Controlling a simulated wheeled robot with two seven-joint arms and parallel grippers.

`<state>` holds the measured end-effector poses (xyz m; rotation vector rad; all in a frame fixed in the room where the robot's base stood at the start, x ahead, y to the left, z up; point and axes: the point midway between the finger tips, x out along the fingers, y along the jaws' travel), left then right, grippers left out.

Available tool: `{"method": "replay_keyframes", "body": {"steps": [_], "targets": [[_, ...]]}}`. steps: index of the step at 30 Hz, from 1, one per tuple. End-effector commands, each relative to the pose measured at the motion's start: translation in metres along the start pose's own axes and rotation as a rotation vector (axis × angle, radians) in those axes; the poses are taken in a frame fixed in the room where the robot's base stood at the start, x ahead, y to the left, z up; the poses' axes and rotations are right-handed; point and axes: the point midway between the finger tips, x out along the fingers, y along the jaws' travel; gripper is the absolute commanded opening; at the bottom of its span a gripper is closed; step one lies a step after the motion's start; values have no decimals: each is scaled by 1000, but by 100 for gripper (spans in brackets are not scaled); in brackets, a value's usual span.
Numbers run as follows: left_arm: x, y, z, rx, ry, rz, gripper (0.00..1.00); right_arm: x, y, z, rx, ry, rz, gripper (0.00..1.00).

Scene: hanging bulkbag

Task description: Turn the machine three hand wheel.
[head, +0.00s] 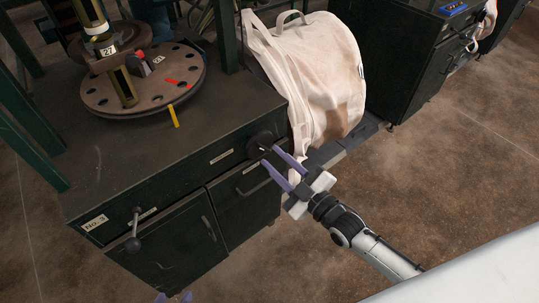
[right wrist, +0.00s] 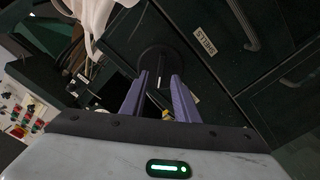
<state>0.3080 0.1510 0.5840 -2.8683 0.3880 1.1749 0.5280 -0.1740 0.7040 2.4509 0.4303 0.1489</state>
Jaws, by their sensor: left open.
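The machine cabinet (head: 160,150) is dark green and carries a "No.3" label (head: 95,222) on its front left. A round black hand wheel (head: 261,142) sits at the right end of its front. In the right wrist view the wheel (right wrist: 157,60) is a dark disc just beyond my fingertips. My right gripper (head: 270,155) has purple fingers held apart, pointing at the wheel. It also shows in the right wrist view (right wrist: 159,76); contact with the wheel cannot be told. Only the purple fingertips of my left gripper (head: 174,298) show, apart, at the bottom edge.
A lever with a black ball (head: 133,243) sticks out at the cabinet's front left. A white bulk bag (head: 312,75) hangs close behind the wheel. A round turntable (head: 145,85) stands on the cabinet top. Drawer handles (head: 252,187) project nearby. The floor (head: 460,150) at right is clear.

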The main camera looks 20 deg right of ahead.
Motion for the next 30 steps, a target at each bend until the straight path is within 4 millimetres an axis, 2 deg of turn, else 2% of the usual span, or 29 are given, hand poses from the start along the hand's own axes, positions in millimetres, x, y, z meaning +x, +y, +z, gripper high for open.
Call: {"method": "replay_keyframes", "body": {"steps": [1, 6, 16, 17, 21, 30], "targets": [[1, 0, 2, -1, -1, 0, 41, 9, 0, 0, 0, 2, 1, 28], [2, 0, 3, -2, -1, 1, 41, 24, -1, 0, 2, -1, -1, 28], [1, 0, 6, -4, -7, 1, 41, 28, 0, 0, 2, -1, -1, 28], [1, 0, 6, -4, -8, 1, 41, 28, 0, 0, 2, -1, -1, 25], [0, 1, 8, -4, -11, 2, 41, 28, 0, 0, 2, -1, -1, 1], [0, 1, 7, -4, -11, 1, 41, 28, 0, 0, 17, -1, -1, 0]]}}
